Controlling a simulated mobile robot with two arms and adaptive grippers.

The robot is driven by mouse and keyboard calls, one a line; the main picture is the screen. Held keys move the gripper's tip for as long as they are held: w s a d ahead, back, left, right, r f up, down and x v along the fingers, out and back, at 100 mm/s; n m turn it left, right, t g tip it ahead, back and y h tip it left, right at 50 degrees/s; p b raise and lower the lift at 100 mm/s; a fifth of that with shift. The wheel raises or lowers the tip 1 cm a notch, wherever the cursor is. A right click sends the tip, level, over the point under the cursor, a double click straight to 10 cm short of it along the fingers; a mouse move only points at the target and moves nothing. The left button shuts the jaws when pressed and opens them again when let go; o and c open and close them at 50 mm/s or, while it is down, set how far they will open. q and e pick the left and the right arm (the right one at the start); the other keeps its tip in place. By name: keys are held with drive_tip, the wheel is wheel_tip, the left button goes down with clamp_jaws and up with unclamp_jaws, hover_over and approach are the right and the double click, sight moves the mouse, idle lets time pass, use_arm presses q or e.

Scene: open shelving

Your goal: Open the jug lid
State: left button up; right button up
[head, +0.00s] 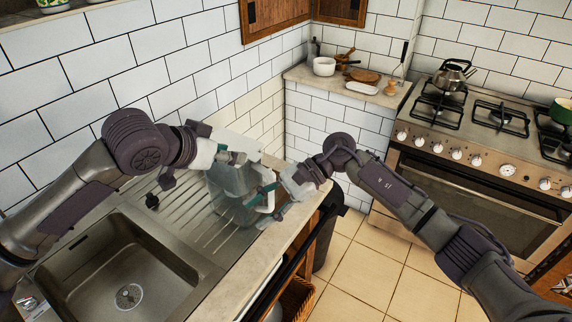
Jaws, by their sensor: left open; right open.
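A clear, see-through jug (228,184) stands on the ribbed drainer beside the sink, close to the counter's front edge. My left gripper (236,158) is open at the top of the jug, over its lid area. My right gripper (272,196) is open at the jug's right side, by its handle. The grippers cover parts of the jug, so I cannot tell whether the lid is raised or whether either gripper touches it.
The metal sink (125,275) lies at the lower left. A white-tiled wall rises behind the drainer. A stove (480,145) with a kettle (454,75) stands at the right. A back counter holds a white pot (324,66) and boards. The tiled floor (350,275) is open.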

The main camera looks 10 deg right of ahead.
drive_tip(key=n+h, duration=0.2)
drive_tip(key=n, duration=0.2)
drive_tip(key=n+t+h, duration=0.6)
drive_tip(key=n+h, duration=0.2)
drive_tip(key=n, duration=0.7)
approach(271, 194)
drive_tip(key=x, duration=1.1)
drive_tip(key=shift+w+d+f, duration=0.1)
drive_tip(key=shift+w+d, duration=0.05)
drive_tip(key=shift+w, duration=0.2)
drive_tip(key=shift+t, duration=0.3)
clamp_jaws()
